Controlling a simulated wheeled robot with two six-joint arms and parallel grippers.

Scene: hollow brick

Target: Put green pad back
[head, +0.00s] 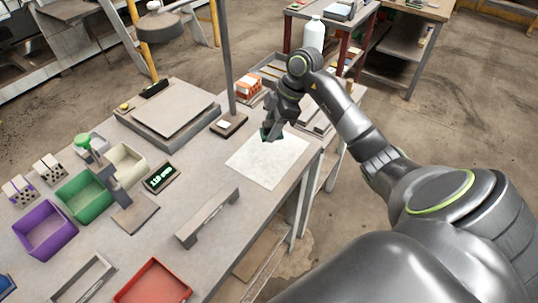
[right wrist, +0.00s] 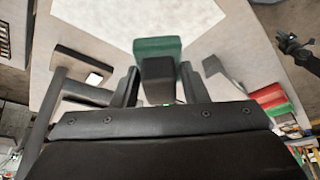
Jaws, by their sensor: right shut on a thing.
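My right gripper (head: 268,132) is above the far end of the white sheet (head: 268,158) on the bench. It is shut on the green pad (right wrist: 158,47). In the right wrist view the pad is a green block with a dark block (right wrist: 158,82) behind it, between the two fingers.
A post on a dark base (head: 229,125) stands left of the gripper. A grey handled bar (head: 207,217) lies before the sheet. Purple (head: 45,231), green (head: 84,196) and red (head: 152,284) bins stand at left and front. An orange block (head: 249,87) and white bottle (head: 314,34) are beyond.

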